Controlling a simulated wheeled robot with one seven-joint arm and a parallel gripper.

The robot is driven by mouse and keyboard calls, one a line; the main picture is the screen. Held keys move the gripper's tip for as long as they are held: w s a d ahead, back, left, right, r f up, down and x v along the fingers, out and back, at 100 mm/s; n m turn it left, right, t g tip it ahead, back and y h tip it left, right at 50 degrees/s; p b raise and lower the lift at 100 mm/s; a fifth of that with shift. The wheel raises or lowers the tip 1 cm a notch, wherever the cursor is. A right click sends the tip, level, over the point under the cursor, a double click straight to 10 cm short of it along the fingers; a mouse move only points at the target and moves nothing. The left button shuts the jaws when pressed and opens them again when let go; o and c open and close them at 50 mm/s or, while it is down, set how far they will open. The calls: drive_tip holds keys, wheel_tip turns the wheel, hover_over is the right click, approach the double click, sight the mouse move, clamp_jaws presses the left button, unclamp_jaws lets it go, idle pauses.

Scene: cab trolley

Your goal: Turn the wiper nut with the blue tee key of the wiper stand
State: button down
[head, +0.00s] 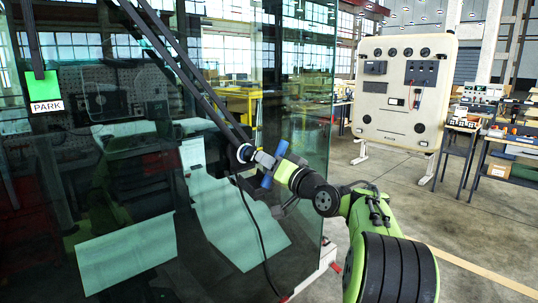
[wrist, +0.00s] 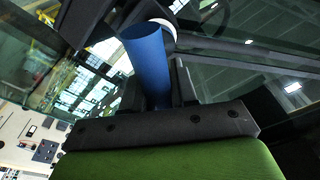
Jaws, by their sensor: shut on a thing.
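The blue tee key (head: 267,181) is in my gripper (head: 275,165) at the wiper's lower end, in front of the glass. Both ends of its blue crossbar stick out beside the jaws. In the wrist view the blue bar (wrist: 147,55) stands between the fingers of my gripper (wrist: 160,88), which is shut on it. The wiper pivot (head: 244,153) is a dark round hub with a pale ring, just left of the key. The nut is hidden, and I cannot tell whether the key is seated on it. The wiper arm (head: 190,83) slopes up to the left from the pivot.
A large glass pane (head: 130,200) fills the left. A green marker with a PARK label (head: 46,106) is at its left. A dark hose (head: 258,235) hangs below the pivot. A beige panel (head: 403,90) and workbenches stand behind on the right, with open floor before them.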

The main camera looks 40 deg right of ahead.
drive_tip(key=shift+r+m+p, duration=0.15)
drive_tip(key=shift+m+p, duration=0.55)
drive_tip(key=shift+m, duration=0.1)
drive_tip(key=m+p, duration=0.2)
drive_tip(key=m, duration=0.1)
drive_tip(key=shift+h+p, duration=0.35)
drive_tip(key=shift+h, duration=0.05)
drive_tip(key=shift+m+p, duration=0.3)
drive_tip(key=shift+p, duration=0.05)
drive_tip(key=shift+f+m, duration=0.2)
drive_tip(key=shift+m, duration=0.1)
